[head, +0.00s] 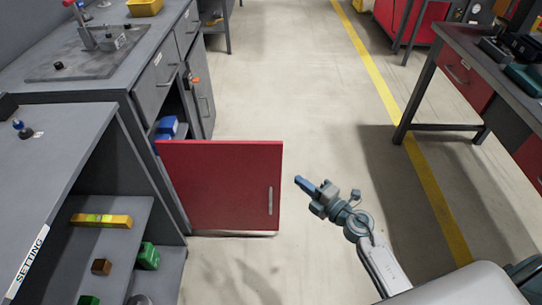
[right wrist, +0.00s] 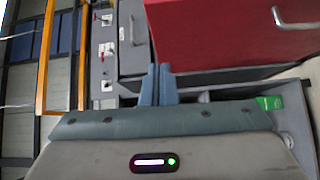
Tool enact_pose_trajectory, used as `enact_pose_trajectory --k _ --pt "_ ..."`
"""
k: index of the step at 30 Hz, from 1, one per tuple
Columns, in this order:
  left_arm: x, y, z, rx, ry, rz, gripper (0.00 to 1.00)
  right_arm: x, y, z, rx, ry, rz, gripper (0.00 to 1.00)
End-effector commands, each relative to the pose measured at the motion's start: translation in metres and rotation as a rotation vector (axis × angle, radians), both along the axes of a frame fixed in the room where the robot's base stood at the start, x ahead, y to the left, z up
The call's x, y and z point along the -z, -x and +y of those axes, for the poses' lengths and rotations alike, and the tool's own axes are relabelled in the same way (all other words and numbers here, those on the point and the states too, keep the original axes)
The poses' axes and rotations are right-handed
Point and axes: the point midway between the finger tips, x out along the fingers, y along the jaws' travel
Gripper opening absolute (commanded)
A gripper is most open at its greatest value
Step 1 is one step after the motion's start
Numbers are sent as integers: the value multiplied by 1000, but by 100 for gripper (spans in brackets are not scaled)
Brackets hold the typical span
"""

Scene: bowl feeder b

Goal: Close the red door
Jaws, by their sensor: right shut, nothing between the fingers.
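The red door (head: 222,186) stands swung out from the grey workbench cabinet, open, with a vertical silver handle (head: 270,200) near its right edge. My right gripper (head: 302,184) is shut and empty, just right of the door's free edge in the head view, with a small gap showing between them in the picture. In the right wrist view the shut fingers (right wrist: 158,84) point up at the left lower edge of the red door (right wrist: 225,35). The door's handle (right wrist: 295,22) shows at the upper right there. My left gripper is not in view.
Open shelves at left hold a yellow level (head: 101,220), a green block (head: 148,256) and a brown block (head: 101,267). Blue bins (head: 167,128) sit inside the cabinet behind the door. A table with red drawers (head: 468,78) stands at right. The floor between is clear.

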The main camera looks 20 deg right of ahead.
Motion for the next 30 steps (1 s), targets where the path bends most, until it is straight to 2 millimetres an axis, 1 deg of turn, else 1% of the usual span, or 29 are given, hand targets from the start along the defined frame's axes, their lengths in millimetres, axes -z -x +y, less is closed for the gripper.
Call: enact_pose_trajectory --k 4,8,13,19,20,21,24,30 --pt "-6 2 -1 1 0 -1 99 -7 -5 7 -16 27 -23 0" --pt "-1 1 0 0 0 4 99 -9 -22 15 -16 24 -24 0" --pt "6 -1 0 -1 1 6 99 -9 -54 32 -15 22 -24 0" --pt "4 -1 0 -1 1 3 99 -8 -91 52 -16 23 -23 0" --pt "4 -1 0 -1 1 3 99 -6 -95 50 -15 26 -23 0" --pt "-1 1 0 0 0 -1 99 -6 -102 47 -15 29 -23 0" --pt "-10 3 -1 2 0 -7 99 -6 -114 43 -15 27 -22 0" --pt "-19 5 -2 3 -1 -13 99 -6 -126 39 -15 25 -21 0"
